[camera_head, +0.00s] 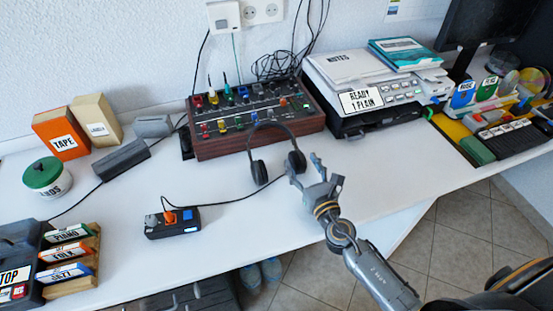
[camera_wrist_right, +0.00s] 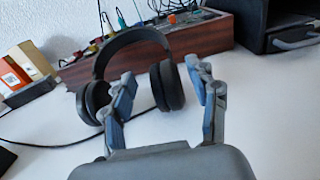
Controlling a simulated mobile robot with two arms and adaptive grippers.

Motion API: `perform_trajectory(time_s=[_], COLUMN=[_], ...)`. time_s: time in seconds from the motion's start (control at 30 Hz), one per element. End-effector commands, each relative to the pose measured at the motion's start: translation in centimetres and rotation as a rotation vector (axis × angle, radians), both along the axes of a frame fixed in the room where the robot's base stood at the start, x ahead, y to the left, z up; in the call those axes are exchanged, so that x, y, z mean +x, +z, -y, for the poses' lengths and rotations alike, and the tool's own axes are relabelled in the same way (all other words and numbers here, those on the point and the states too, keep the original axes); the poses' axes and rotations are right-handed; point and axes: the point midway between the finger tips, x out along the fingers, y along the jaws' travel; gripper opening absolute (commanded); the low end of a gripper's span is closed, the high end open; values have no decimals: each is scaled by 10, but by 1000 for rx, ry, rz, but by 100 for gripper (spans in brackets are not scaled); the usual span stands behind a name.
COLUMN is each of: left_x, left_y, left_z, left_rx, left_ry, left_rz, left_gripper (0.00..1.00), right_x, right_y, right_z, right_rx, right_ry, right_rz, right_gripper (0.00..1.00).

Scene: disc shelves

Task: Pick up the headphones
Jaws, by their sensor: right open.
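The black headphones (camera_head: 259,172) stand on the white desk in front of the mixer, with the headband up and leaning toward it. A cable runs from them to the left. My right gripper (camera_head: 316,172) is open and just right of the right ear cup. In the right wrist view the headphones (camera_wrist_right: 169,85) are ahead and to the left, and the open fingers of the right gripper (camera_wrist_right: 165,100) show in front. The right ear cup appears between the fingertips, and the left finger overlaps part of the headphones. I cannot tell whether they touch. My left gripper is not in view.
The wooden-sided mixer (camera_head: 237,147) is right behind the headphones. A printer (camera_head: 375,100) stands to its right.

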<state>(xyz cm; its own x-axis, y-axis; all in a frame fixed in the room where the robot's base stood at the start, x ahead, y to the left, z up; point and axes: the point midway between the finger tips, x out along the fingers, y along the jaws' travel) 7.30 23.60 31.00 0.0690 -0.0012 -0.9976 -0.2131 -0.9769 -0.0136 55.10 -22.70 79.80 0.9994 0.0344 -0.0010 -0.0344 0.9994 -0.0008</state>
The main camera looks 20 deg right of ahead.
Motion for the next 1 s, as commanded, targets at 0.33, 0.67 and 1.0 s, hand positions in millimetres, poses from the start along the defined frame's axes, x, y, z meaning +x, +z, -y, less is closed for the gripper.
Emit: perform_trajectory(time_s=[0.33, 0.67, 1.0], left_x=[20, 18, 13], left_y=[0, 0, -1], left_z=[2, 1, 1], left_rx=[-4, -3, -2], left_ry=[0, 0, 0], left_rz=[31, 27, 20], left_gripper=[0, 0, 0], right_x=[41, 55, 55], right_y=[-5, -6, -6], right_z=[1, 0, 0], right_rx=[1, 1, 1], right_ry=[0, 1, 1], right_rz=[1, -1, -1], right_gripper=[59, 59, 4])
